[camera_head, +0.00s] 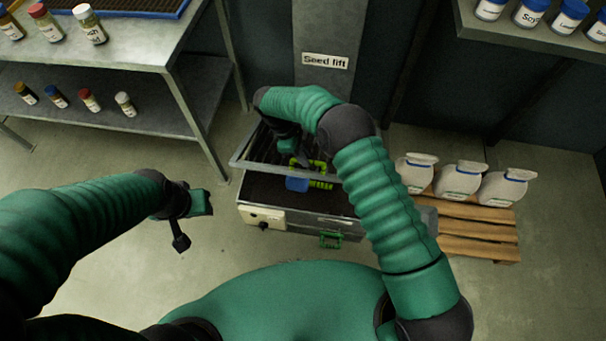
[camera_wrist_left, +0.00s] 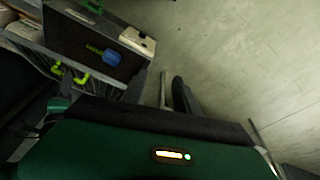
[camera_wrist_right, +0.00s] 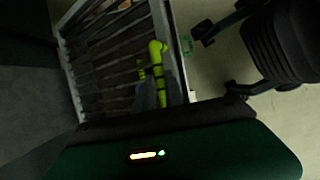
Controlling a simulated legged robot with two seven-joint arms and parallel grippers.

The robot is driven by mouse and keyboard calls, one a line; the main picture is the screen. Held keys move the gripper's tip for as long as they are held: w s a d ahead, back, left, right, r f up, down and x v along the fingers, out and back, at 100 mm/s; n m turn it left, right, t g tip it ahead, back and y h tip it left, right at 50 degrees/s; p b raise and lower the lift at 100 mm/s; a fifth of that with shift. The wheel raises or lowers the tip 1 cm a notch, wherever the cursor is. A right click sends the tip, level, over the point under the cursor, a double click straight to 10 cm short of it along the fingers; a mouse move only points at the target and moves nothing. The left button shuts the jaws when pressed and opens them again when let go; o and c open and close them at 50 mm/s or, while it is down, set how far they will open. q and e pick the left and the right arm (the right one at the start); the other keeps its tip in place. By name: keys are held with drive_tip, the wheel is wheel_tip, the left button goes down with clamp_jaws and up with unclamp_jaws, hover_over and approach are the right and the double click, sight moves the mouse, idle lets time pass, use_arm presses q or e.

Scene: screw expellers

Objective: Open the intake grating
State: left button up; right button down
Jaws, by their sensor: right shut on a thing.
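The intake grating (camera_head: 250,168), a metal frame with dark bars, stands tilted up above the open intake box (camera_head: 345,226) in the head view. Its bars (camera_wrist_right: 100,75) fill the left of the right wrist view. My right gripper (camera_wrist_right: 160,97) is shut on the grating's yellow-green handle (camera_wrist_right: 156,50). In the head view my forearm partly hides this grip. My left gripper (camera_head: 190,225) is open and empty, left of the box and apart from it. A blue scoop (camera_head: 297,184) with a yellow-green handle lies on the dark fill inside the box.
A green latch (camera_head: 330,240) is on the box front. A pale control panel (camera_head: 262,217) is at its left. A pallet (camera_head: 470,235) with white sacks (camera_head: 458,180) stands right. A metal shelf (camera_head: 130,105) with jars stands left. Floor left of the box is clear.

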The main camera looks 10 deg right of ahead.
use_arm(q)
drive_tip(key=shift+s+a, duration=0.15)
use_arm(e)
drive_tip(key=w+d+r, duration=0.1)
drive_tip(key=w+r, duration=0.3)
drive_tip(key=shift+w+d+r, duration=0.15)
drive_tip(key=shift+r, duration=0.2)
use_arm(q)
drive_tip(key=shift+c, duration=0.2)
